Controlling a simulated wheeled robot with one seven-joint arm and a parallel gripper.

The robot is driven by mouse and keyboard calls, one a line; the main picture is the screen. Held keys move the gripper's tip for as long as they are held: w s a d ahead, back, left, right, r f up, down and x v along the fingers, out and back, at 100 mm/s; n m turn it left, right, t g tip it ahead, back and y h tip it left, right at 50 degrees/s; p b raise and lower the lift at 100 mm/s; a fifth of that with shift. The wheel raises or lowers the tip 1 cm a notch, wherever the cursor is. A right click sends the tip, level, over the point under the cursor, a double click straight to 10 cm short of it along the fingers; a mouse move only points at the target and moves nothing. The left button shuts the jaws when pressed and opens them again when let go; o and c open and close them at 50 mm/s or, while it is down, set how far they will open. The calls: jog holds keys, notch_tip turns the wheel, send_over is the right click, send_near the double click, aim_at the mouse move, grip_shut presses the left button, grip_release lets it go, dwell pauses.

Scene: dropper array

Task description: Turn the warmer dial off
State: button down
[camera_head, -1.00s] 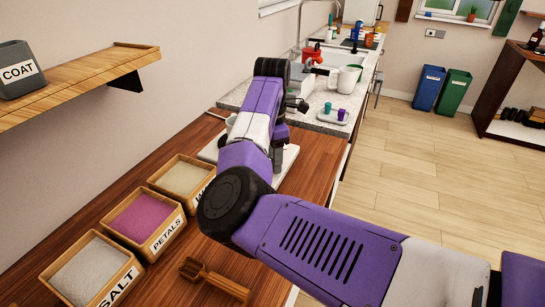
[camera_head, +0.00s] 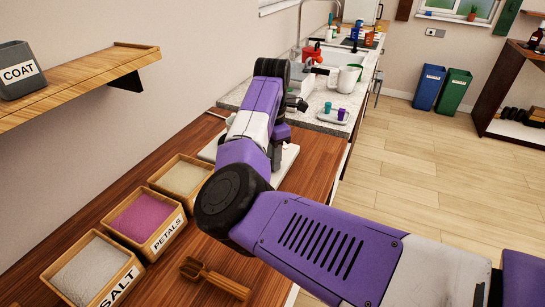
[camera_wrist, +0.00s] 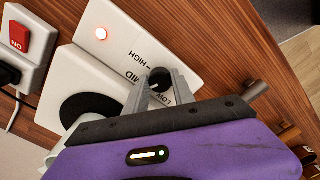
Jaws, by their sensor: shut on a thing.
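The warmer (camera_wrist: 118,58) is a white unit on the wooden counter, marked HIGH, MID and LOW in the wrist view. Its dark round dial (camera_wrist: 160,75) sits near the LOW label. The dial's pointer is not clear. In the head view only an edge of the warmer (camera_head: 290,159) shows; my arm hides the dial and gripper there.
A red switch (camera_wrist: 18,37) on a white block is beside the warmer. Bins of salt (camera_head: 92,272), petals (camera_head: 143,218) and pale grains (camera_head: 182,176) line the wall. A wooden scoop (camera_head: 214,278) lies on the counter, and a shelf (camera_head: 85,85) juts out above.

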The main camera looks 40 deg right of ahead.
jog(key=n+p, duration=0.1)
jog(key=n, duration=0.5)
jog(key=shift+r+p, duration=0.15)
jog(key=shift+p, duration=0.2)
jog(key=n+p, duration=0.1)
jog(key=n, duration=0.4)
jog(key=shift+w+n, duration=0.1)
jog(key=shift+n, duration=0.2)
jog(key=n+p, duration=0.2)
jog(key=n, duration=0.4)
jog(key=shift+p, duration=0.35)
jog(key=shift+w+a+n+p, duration=0.1)
jog(key=shift+n+p, duration=0.95)
jog(key=shift+n, duration=1.65)
jog(key=c, duration=1.1)
grip_release()
jog(key=shift+o, duration=0.2)
